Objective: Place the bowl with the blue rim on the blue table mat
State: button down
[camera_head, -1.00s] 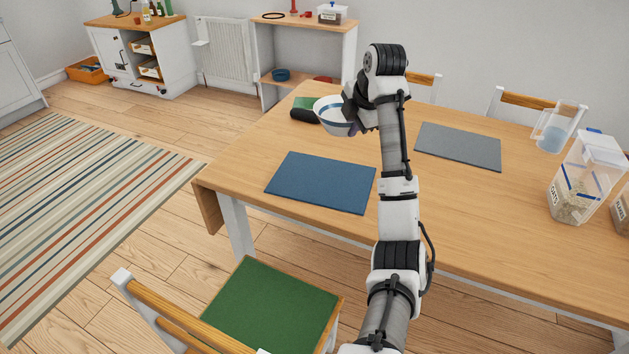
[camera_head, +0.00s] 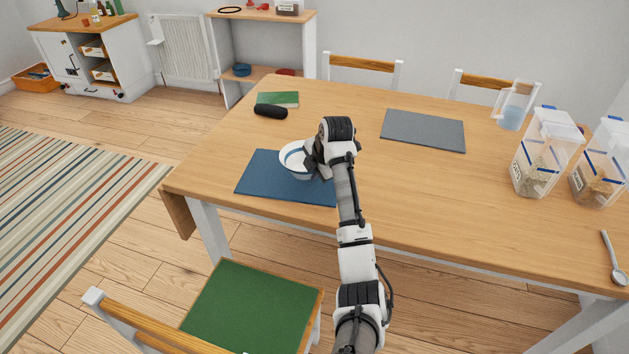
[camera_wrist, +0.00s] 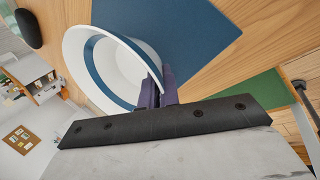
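The white bowl with the blue rim (camera_head: 296,160) is over the blue table mat (camera_head: 268,184) in the head view. My gripper (camera_head: 312,161) is at the bowl's right side. In the wrist view, the purple fingers of my gripper (camera_wrist: 157,92) are shut on the wall of the bowl (camera_wrist: 106,62). The bowl looks tilted there, with the blue mat (camera_wrist: 185,35) behind it. I cannot tell whether the bowl touches the mat. Part of the mat is hidden by the bowl and my arm.
A grey mat (camera_head: 423,130) lies at the back right. A dark case (camera_head: 271,111) and a green book (camera_head: 278,99) lie at the back left. Clear containers (camera_head: 545,155) and a spoon (camera_head: 612,257) are at the right. A green-seated chair (camera_head: 252,306) stands in front.

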jog(key=shift+f+p, duration=0.45)
jog(key=shift+f, duration=1.75)
jog(key=shift+f, duration=0.1)
jog(key=c, duration=1.6)
grip_release()
jog(key=shift+c, duration=0.2)
jog(key=b+v, duration=0.2)
jog(key=v, duration=1)
